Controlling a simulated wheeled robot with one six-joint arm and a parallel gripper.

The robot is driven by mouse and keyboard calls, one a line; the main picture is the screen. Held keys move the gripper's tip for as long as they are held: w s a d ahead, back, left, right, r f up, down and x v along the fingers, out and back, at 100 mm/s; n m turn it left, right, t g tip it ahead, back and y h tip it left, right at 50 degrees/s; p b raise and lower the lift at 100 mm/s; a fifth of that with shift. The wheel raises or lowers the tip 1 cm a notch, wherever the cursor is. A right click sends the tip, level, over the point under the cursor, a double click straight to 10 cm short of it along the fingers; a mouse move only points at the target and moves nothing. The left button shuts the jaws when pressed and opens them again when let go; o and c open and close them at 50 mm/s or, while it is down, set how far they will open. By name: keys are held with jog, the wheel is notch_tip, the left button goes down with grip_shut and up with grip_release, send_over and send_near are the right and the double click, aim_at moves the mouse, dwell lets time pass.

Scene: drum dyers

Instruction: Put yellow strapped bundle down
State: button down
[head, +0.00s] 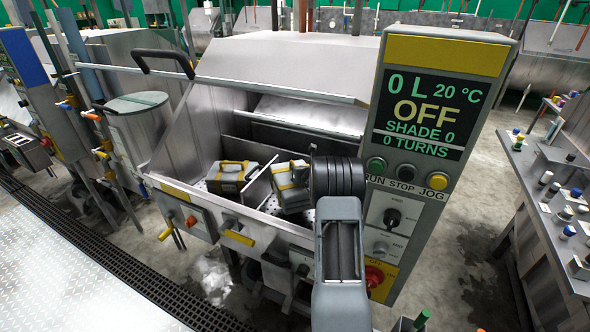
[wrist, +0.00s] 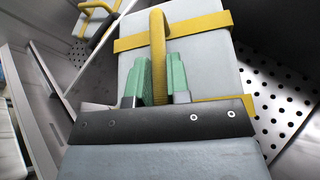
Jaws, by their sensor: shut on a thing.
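A grey bundle with yellow straps and a yellow handle (wrist: 185,70) is in my gripper (wrist: 155,85) in the wrist view. The green fingers are shut on the handle from both sides. In the head view this bundle (head: 291,197) is inside the open drum machine, right of a metal divider and partly hidden by my arm. It is low over the perforated floor (wrist: 270,105); I cannot tell whether it touches. A second yellow-strapped bundle (head: 230,177) lies left of the divider, and it also shows in the wrist view (wrist: 92,20).
The metal divider (head: 258,188) separates the two bundles. The machine's raised lid (head: 285,60) is above and behind. The control panel (head: 420,110), reading OFF and 0 L, stands close to the right of my arm. A bench with small bottles (head: 560,210) is at far right.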

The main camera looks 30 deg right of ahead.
jog(key=shift+f+p, duration=0.3)
jog(key=shift+f, duration=1.4)
jog(key=shift+f+b, duration=0.65)
jog(key=shift+b, duration=0.35)
jog(key=c, duration=1.1)
grip_release()
jog(key=shift+f, duration=0.1)
jog(key=shift+s, duration=0.1)
